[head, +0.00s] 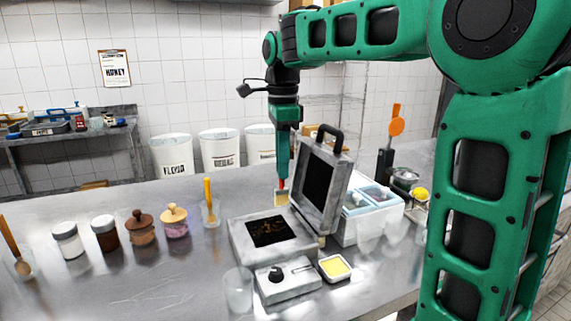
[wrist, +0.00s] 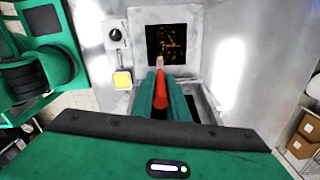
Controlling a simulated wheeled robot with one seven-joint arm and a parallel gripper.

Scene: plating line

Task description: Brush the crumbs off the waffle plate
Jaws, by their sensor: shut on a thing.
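The waffle iron stands open on the steel counter, its lid (head: 318,187) tilted up on the right side. Its dark lower waffle plate (head: 270,231) carries brown crumbs, which also show on the plate in the wrist view (wrist: 166,44). My gripper (head: 283,183) is shut on a brush with a red handle (wrist: 160,92) and pale bristles (head: 281,198). The brush points down at the far edge of the plate, beside the lid. I cannot tell whether the bristles touch the iron.
A control box with a black knob (head: 276,275) and a yellow-filled dish (head: 335,267) stand in front of the iron. A clear cup (head: 238,290) is beside them. Jars and a cup with a yellow-handled tool (head: 208,190) stand left. A tub (head: 372,198) is right.

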